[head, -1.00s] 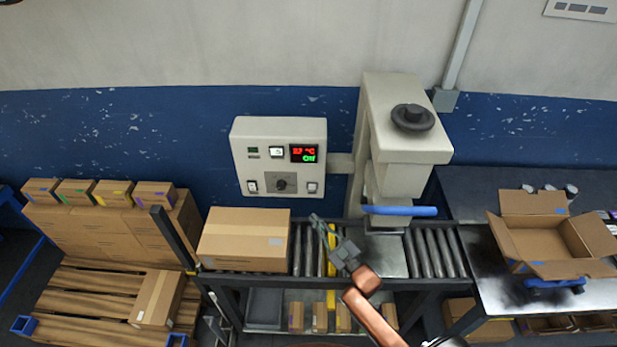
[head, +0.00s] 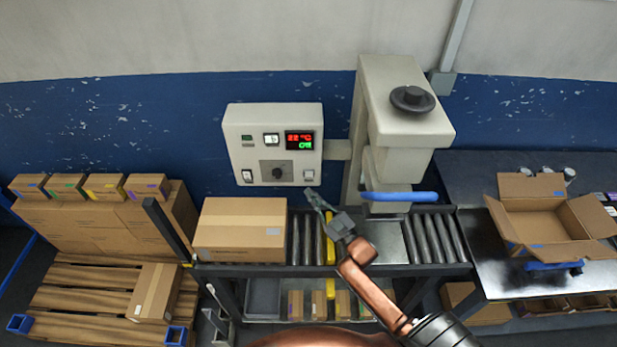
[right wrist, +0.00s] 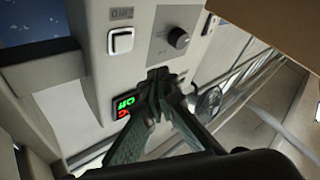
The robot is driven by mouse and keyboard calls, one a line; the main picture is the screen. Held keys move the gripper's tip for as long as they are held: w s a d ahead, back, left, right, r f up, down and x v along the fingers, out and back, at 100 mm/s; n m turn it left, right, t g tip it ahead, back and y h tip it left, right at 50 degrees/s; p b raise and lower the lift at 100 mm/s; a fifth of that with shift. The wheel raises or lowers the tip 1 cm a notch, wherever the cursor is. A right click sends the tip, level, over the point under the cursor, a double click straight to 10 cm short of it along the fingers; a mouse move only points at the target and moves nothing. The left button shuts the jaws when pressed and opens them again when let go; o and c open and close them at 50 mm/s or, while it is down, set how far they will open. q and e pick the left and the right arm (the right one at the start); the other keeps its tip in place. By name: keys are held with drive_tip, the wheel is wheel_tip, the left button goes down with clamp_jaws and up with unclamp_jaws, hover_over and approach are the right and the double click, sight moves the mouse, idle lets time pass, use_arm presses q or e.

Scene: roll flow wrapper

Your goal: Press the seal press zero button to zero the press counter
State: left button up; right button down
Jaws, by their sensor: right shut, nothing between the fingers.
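The pale control box (head: 232,150) is on the wall side behind the conveyor. My left gripper is not seen.
The seal press (head: 405,125) with its blue handle (head: 399,197) stands right of the box. A closed carton (head: 241,230) lies on the roller conveyor (head: 437,240) below the box. An open carton (head: 545,220) stands on the right table.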

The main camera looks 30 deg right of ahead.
sight(309, 174)
use_arm(q)
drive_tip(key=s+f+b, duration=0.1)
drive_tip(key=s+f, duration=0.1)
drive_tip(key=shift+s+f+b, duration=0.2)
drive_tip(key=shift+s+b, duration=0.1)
drive_tip(key=shift+b, duration=0.1)
use_arm(e)
drive_tip(key=w+d, duration=0.1)
drive_tip(key=w, duration=0.2)
drive_tip(key=w+d, duration=0.1)
drive_tip(key=shift+w+d, duration=0.2)
drive_tip(key=shift+d, duration=0.1)
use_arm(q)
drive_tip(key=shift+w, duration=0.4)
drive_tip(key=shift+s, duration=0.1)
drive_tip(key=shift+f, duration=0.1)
use_arm(e)
drive_tip(key=shift+w+d, duration=0.2)
drive_tip(key=shift+w, duration=0.15)
